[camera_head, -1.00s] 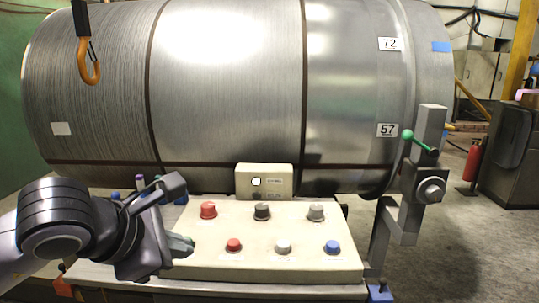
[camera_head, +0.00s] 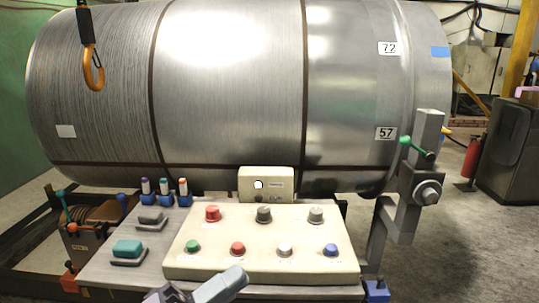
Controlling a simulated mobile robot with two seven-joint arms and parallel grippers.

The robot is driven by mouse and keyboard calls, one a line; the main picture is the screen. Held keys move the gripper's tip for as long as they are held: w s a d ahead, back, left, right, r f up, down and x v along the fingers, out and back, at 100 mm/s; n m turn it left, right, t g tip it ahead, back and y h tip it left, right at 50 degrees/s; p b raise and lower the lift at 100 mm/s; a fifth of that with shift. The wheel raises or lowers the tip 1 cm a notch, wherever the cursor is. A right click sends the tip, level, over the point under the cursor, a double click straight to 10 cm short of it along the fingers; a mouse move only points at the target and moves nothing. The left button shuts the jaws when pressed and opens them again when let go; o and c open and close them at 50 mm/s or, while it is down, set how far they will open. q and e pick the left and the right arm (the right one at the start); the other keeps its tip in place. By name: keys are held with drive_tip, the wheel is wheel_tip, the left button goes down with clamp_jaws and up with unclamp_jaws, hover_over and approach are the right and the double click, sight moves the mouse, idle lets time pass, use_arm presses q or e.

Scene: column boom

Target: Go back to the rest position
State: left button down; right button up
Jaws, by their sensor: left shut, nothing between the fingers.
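My left gripper (camera_head: 205,290) shows only in part at the bottom edge of the picture, in front of the cream control panel (camera_head: 320,266). Its fingers are shut and hold nothing. The rest of the left arm is below the frame. My right gripper is not in view. The panel carries a red knob (camera_head: 212,214), a black knob (camera_head: 264,214) and a grey knob (camera_head: 316,215) at the back. In front are green (camera_head: 192,246), red (camera_head: 237,249), white (camera_head: 284,250) and blue (camera_head: 330,250) buttons.
A large steel drum (camera_head: 230,95) fills the back. An orange hook (camera_head: 94,75) hangs at upper left. A lever with a green handle (camera_head: 418,148) stands on the right. Left of the panel are a teal block (camera_head: 128,248), a grey block (camera_head: 151,218) and several blue holders (camera_head: 166,200).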

use_arm(q)
drive_tip(key=a+f+n+t+y+p, duration=0.1)
drive_tip(key=a+f+n+t+y, duration=0.3)
drive_tip(key=f+n+y, duration=0.5)
drive_tip(key=a+f+n+t+y+p, duration=0.1)
drive_tip(key=a+f+n+y, duration=0.4)
drive_tip(key=a+f+n, duration=0.45)
drive_tip(key=s+a+f+n+g+y, duration=0.1)
drive_tip(key=s+f+n+g+y, duration=0.2)
drive_tip(key=s+f+n+g, duration=0.3)
drive_tip(key=s+f+n, duration=0.2)
drive_tip(key=s+f, duration=0.3)
drive_tip(key=f, duration=0.2)
drive_tip(key=shift+y+p, duration=0.3)
drive_tip(key=shift+r+n, duration=0.1)
drive_tip(key=shift+n, duration=0.15)
